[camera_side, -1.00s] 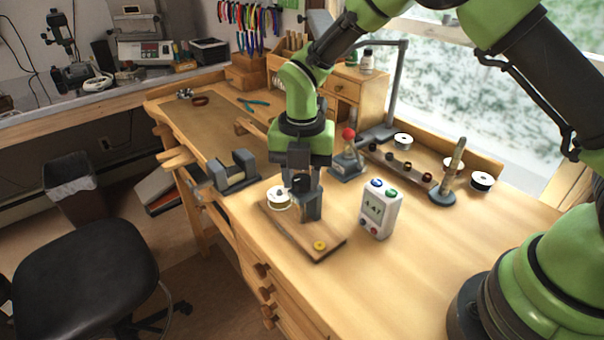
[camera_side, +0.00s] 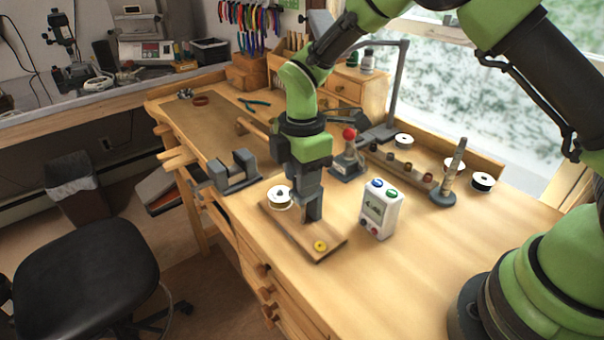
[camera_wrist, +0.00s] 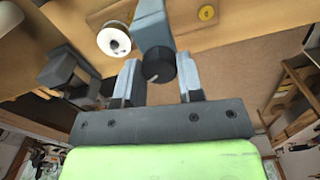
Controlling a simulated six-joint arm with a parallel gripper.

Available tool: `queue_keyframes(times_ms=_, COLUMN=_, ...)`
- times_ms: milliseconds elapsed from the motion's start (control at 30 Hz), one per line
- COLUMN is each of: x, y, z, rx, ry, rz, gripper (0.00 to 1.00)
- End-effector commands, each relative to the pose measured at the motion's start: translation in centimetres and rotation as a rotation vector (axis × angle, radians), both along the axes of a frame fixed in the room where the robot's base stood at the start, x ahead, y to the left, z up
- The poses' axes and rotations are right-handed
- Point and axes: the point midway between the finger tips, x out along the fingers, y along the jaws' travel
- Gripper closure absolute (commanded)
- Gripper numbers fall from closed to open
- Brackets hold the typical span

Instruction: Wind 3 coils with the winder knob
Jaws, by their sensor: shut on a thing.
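The winder stands on a wooden board (camera_side: 283,232). It has a grey post (camera_side: 313,208), a white spool (camera_side: 279,198) at its left and a dark round knob (camera_wrist: 158,66) with a pale mark. The spool also shows in the wrist view (camera_wrist: 114,40). My gripper (camera_side: 308,190) points down at the top of the post and is shut on the knob, with one finger on each side of it in the wrist view. The knob is hidden behind my gripper in the side view. A white counter box (camera_side: 381,210) with a small display stands to the right; its reading is too small to tell.
A yellow disc (camera_side: 320,246) lies on the front of the board. A red-topped lever (camera_side: 348,145) stands behind the winder, and a grey cradle (camera_side: 233,172) to the left. Spools and a tall post (camera_side: 452,175) stand at the back right. The front right tabletop is clear.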

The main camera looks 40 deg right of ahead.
Motion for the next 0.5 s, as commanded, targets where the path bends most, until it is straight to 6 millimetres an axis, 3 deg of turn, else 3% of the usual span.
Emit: queue_keyframes(times_ms=500, x=0.06, y=-0.15, z=0.06, rx=-0.002, ry=0.001, rz=-0.492, gripper=0.89)
